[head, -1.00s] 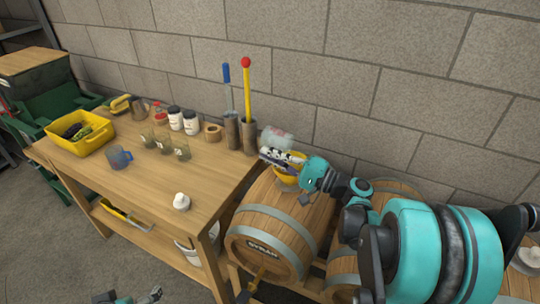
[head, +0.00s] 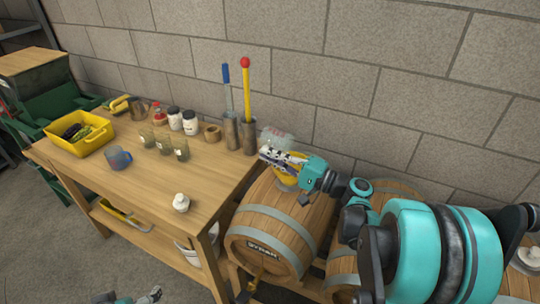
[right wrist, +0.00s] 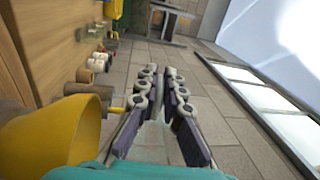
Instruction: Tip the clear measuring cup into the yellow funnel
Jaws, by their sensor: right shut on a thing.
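The clear measuring cup (head: 277,135) is at my right gripper (head: 278,158), above the front barrel in the head view. It looks tilted. My right gripper is shut on it, and its fingers (right wrist: 160,115) show in the right wrist view with something see-through between them. The yellow funnel (head: 286,183) sits on top of the barrel, just below the gripper and partly hidden by it. It shows large at the left of the right wrist view (right wrist: 50,135). My left gripper (head: 152,296) is only partly in view at the bottom edge.
A block wall is close behind.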

